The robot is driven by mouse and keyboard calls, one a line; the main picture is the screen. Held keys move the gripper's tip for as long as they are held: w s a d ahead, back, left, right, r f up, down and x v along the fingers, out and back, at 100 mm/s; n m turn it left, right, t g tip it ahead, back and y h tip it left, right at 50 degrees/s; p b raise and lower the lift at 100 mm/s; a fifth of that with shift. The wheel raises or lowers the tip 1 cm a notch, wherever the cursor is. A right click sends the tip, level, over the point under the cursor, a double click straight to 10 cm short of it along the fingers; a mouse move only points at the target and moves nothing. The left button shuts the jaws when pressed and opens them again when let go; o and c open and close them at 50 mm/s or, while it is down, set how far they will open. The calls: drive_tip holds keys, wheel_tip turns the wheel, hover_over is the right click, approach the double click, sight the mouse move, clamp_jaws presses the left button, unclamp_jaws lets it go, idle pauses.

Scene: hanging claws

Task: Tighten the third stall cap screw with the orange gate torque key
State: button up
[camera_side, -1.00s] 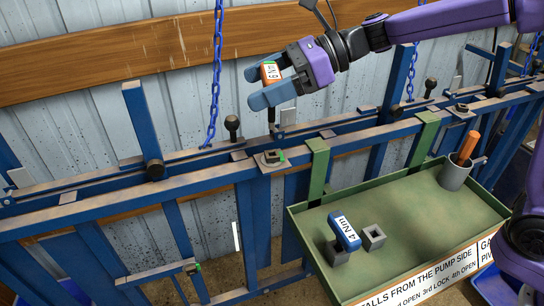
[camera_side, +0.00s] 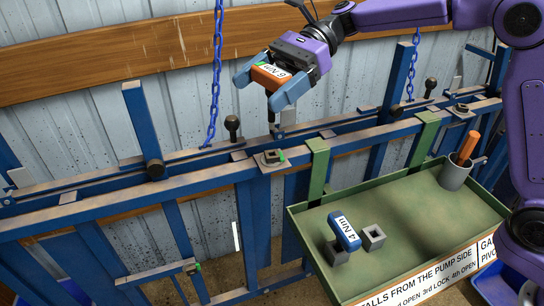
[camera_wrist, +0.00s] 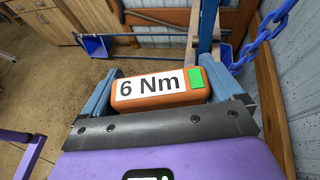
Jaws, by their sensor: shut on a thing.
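My gripper (camera_side: 263,88) is shut on the orange torque key (camera_side: 268,77), labelled "6 Nm", above the blue gate rail. In the wrist view the key's orange handle (camera_wrist: 160,90) lies across between the fingers, with a green square beside the label. Its dark shaft points down behind the near finger; the tip is hard to make out. A dark cap screw on a plate with a green mark (camera_side: 272,158) sits on the rail below the key, apart from the gripper. Another similar screw (camera_side: 462,109) sits farther right on the rail. I cannot tell which is third.
A green tray (camera_side: 440,235) hangs on the rail, its sign partly legible: "OPEN 3rd LOCK 4th OPEN". It holds a blue "4 Nm" key (camera_side: 345,231), an empty square holder (camera_side: 374,237) and a grey cup (camera_side: 454,176). A blue chain (camera_side: 214,85) hangs left of my gripper.

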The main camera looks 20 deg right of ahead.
idle(0.3)
drive_tip(key=shift+s+d+n+g+h, duration=0.15)
drive_tip(key=shift+n+g+h, duration=0.75)
drive_tip(key=shift+n+g, duration=1.05)
drive_tip(key=shift+r, duration=0.1)
